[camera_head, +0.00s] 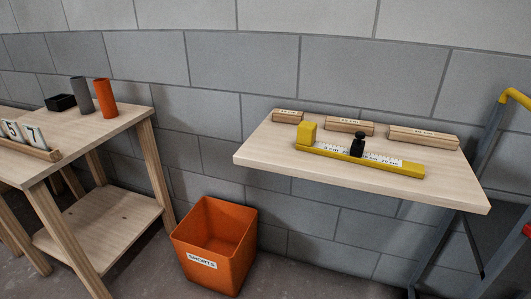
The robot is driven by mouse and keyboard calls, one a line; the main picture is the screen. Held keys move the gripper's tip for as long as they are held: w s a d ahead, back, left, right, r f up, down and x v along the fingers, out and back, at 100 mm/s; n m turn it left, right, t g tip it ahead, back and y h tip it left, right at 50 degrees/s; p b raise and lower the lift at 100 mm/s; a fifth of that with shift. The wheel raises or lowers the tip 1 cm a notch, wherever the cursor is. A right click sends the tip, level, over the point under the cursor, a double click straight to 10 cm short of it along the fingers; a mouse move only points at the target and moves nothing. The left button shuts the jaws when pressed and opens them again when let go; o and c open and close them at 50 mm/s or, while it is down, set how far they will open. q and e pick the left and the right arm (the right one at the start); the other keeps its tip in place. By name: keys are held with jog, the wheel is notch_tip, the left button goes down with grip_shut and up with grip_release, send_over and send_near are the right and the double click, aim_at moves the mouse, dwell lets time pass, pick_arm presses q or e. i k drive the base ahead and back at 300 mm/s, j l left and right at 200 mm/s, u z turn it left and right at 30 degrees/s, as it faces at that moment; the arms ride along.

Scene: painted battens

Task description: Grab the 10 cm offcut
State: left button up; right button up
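The left offcut (287,116) is the shortest, the middle offcut (349,127) is longer, and the right offcut (423,138) is the longest. Neither gripper is in view.
An orange bin (215,245) labelled "SHORTS" stands on the floor, left of the shelf. A workbench (105,137) at left holds number cards, a black box (60,103), a grey cylinder (81,95) and an orange cylinder (104,98). A yellow-topped metal frame (516,97) stands at right.

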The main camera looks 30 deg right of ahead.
aim_at(287, 116)
jog(key=z, duration=1.1)
jog(key=i+z, duration=0.25)
jog(key=i, duration=0.75)
